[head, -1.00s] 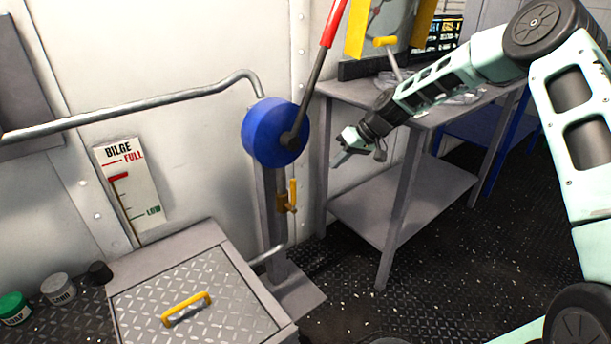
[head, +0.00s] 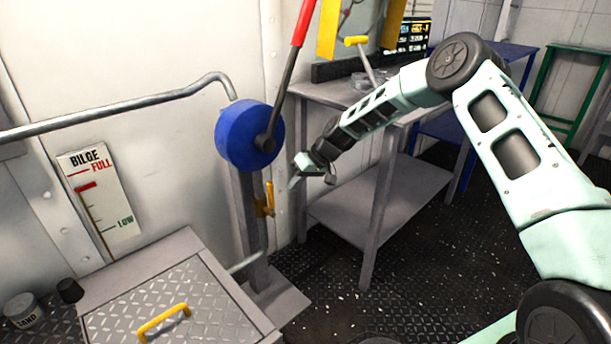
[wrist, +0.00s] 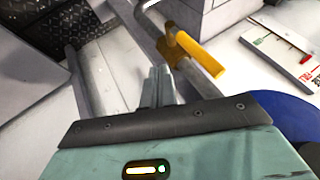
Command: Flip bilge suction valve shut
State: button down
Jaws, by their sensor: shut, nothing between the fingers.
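The bilge suction valve has a brass body (head: 261,207) on the pipe below the blue pump drum (head: 250,136). Its yellow lever (head: 270,196) stands upright, roughly along the pipe. In the wrist view the yellow lever (wrist: 202,55) and brass body (wrist: 171,42) are above and right of the fingertips. My gripper (head: 293,182) is shut and empty, just right of the lever in the head view, with a visible gap. Its closed fingers (wrist: 161,82) also show in the wrist view, apart from the lever.
The red-handled pump lever (head: 302,25) rises above. A grey workbench (head: 375,180) is right of the valve. A tread-plate hatch (head: 190,310) with yellow handle lies in front. The bilge gauge (head: 100,195) is on the wall.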

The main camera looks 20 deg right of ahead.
aim_at(271, 199)
jog(key=shift+s+a, duration=0.2)
jog(key=shift+a, duration=0.8)
jog(key=shift+s+a, duration=0.15)
jog(key=shift+a, duration=0.85)
jog(key=shift+a, duration=0.15)
jog(key=shift+s+a+r+h, duration=0.1)
jog(key=shift+h, duration=0.5)
